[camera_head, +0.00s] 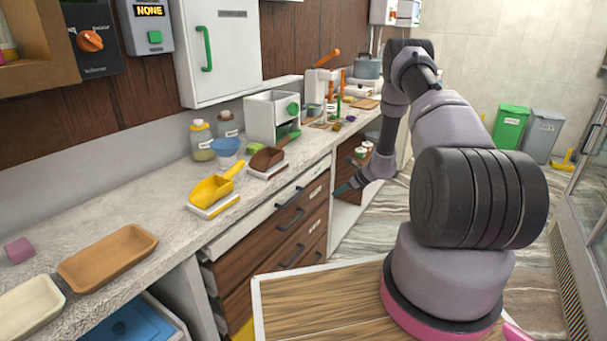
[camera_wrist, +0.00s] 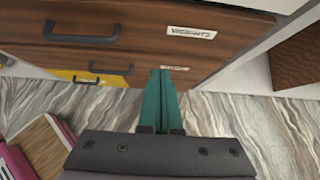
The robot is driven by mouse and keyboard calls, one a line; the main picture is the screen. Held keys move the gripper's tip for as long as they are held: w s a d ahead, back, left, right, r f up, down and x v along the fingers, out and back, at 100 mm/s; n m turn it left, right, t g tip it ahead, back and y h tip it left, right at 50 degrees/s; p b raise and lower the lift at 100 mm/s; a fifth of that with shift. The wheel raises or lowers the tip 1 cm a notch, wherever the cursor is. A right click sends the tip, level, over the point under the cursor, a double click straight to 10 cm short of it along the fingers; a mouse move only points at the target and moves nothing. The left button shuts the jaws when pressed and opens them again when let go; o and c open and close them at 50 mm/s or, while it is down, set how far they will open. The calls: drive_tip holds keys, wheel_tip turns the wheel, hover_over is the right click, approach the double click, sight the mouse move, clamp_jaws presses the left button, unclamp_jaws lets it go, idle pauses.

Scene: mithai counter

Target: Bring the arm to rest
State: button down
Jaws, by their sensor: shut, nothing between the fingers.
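My gripper (camera_wrist: 162,88) shows in the wrist view with its two green fingers pressed together and nothing between them. It points towards the wooden drawer fronts (camera_wrist: 130,42) under the counter, with marbled floor below. In the head view my gripper (camera_head: 345,187) is small and partly hard to make out, low beside the counter's front near an open shelf bay. My arm reaches away from my base, bends at the far end and comes back down to the gripper.
The counter (camera_head: 120,215) runs along the left with a yellow scoop (camera_head: 213,190), a brown tray (camera_head: 108,258) and a white machine (camera_head: 272,117). A green bin (camera_head: 510,127) and a grey bin (camera_head: 543,135) stand at the back. A glass case (camera_head: 597,150) is at right. Floor between is clear.

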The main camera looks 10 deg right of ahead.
drive_tip(key=a+r+n, duration=0.3)
drive_tip(key=r, duration=0.9)
drive_tip(key=a+r+n, duration=0.3)
drive_tip(key=r, duration=0.8)
drive_tip(key=s+a+r+n+g, duration=0.1)
drive_tip(key=s+a+r+n, duration=0.15)
drive_tip(key=s+r, duration=0.4)
drive_tip(key=s+a+r+n, duration=0.2)
drive_tip(key=s+r+n, duration=0.1)
drive_tip(key=r, duration=0.7)
drive_tip(key=s+a+r+n+h, duration=0.2)
drive_tip(key=s+r+n, duration=0.4)
drive_tip(key=s+r, duration=0.7)
drive_tip(key=s+d+r+n+t+h, duration=0.1)
drive_tip(key=s+n, duration=0.4)
drive_tip(key=s, duration=1.3)
drive_tip(key=shift+d+r+t+h, duration=0.2)
drive_tip(key=shift+d+t+h, duration=0.25)
drive_tip(key=shift+h, duration=0.25)
